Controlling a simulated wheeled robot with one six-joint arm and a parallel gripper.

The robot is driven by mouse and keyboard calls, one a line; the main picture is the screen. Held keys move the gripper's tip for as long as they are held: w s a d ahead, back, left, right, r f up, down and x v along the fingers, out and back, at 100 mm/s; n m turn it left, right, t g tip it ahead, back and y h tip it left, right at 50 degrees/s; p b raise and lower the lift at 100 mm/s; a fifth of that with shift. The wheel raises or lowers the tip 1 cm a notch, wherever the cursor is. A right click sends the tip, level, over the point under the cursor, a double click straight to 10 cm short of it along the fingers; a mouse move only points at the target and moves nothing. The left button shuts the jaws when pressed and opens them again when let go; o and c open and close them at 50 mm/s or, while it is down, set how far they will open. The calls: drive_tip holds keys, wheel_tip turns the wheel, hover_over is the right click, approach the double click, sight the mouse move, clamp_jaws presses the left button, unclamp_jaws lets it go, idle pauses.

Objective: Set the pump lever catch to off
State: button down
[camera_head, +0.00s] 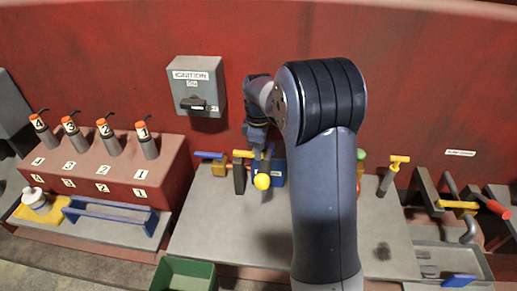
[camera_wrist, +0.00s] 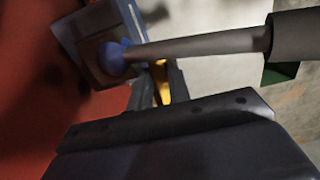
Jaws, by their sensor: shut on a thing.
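My gripper (camera_head: 262,153) reaches down to the back of the grey bench, beside a blue box (camera_head: 277,174). In the wrist view its fingers (camera_wrist: 160,88) are shut on a small yellow piece, mostly hidden between them. I cannot tell for sure whether this piece is the pump lever catch. A grey lever rod (camera_wrist: 195,44) with a blue ball at its base crosses close by the fingers and ends in a dark sleeve at the right. The blue box (camera_wrist: 95,28) also shows there. A yellow ball knob (camera_head: 262,181) is just below my gripper in the head view.
A yellow-topped handle (camera_head: 243,153) on a dark post and a blue handle (camera_head: 209,155) stand left of my gripper. The ignition box (camera_head: 197,85) hangs behind. A green bin (camera_head: 185,274) is at the front. Several levers stand at the right. The bench middle is clear.

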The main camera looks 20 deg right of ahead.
drive_tip(key=s+a+m, duration=0.3)
drive_tip(key=a+m, duration=0.5)
drive_tip(key=m, duration=1)
drive_tip(key=shift+s+a, duration=0.2)
drive_tip(key=shift+a, duration=0.1)
idle(0.3)
drive_tip(key=c, duration=1.3)
unclamp_jaws()
wheel_tip(320, 180, up, 11)
drive_tip(key=shift+f+b, duration=0.1)
drive_tip(key=shift+b, duration=0.4)
